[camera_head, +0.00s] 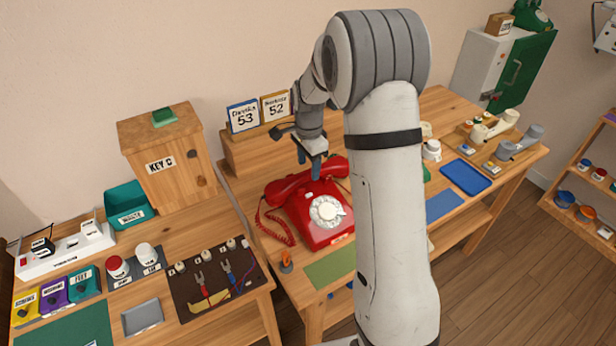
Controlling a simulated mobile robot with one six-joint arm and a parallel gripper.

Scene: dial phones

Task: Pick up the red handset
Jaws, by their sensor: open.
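The red phone (327,232) stands on the wooden desk, with a white dial on its front and a coiled red cord at its left. Its red handset (290,186) lies across the top of the phone. My gripper (308,170) is open and points down over the handset's middle, with its blue fingers close to it. Whether the fingers touch the handset or straddle it I cannot tell. My arm hides the area right of the phone.
Two number cards (258,113) stand on a wooden ledge behind the phone. A wooden key box (165,160) stands at the left. A green mat (331,267) lies in front of the phone.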

